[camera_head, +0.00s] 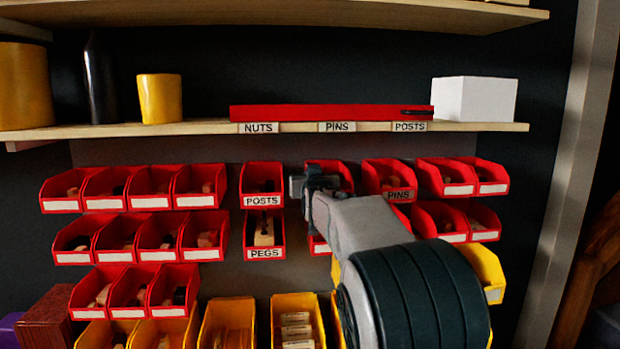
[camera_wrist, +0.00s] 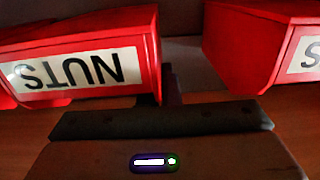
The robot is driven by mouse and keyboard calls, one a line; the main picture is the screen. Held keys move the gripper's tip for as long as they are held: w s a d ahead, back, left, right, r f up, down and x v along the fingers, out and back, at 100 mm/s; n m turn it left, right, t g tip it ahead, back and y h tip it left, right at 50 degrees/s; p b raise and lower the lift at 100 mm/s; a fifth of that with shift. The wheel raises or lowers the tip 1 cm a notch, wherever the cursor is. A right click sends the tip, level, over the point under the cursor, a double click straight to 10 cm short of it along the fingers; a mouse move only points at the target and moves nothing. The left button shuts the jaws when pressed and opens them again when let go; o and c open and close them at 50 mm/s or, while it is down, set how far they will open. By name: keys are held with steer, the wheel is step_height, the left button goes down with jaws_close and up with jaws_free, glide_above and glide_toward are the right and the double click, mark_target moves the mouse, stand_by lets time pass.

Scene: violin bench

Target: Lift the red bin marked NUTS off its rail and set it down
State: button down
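The red bin marked NUTS (camera_wrist: 80,45) fills the left of the wrist view, its white label upside down. In the head view a red bin (camera_head: 343,172) right of the upper POSTS bin sits in the same place, with its label hidden behind my gripper. My gripper (camera_head: 316,180) is in front of that bin. In the wrist view a dark gripper bar (camera_wrist: 160,120) crosses below the bins, with a dark part rising beside the NUTS bin's side. Contact is unclear, and I cannot tell how far apart the fingers are.
The POSTS bin (camera_head: 262,180) and PINS bin (camera_head: 389,178) flank it closely. A PEGS bin (camera_head: 265,237) hangs below. Above, a wooden shelf (camera_head: 190,128) carries a long red strip (camera_head: 330,112), a white box (camera_head: 474,98) and a yellow cup (camera_head: 160,98).

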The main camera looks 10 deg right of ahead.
steer(key=shift+r+p, duration=0.4)
steer(key=shift+r, duration=0.5)
stand_by(0.8)
steer(key=shift+s+b, duration=0.85)
steer(key=shift+s, duration=0.6)
stand_by(0.9)
stand_by(0.4)
steer(key=s+p, duration=0.6)
steer(key=s, duration=1.1)
stand_by(1.3)
steer(key=shift+d, duration=0.1)
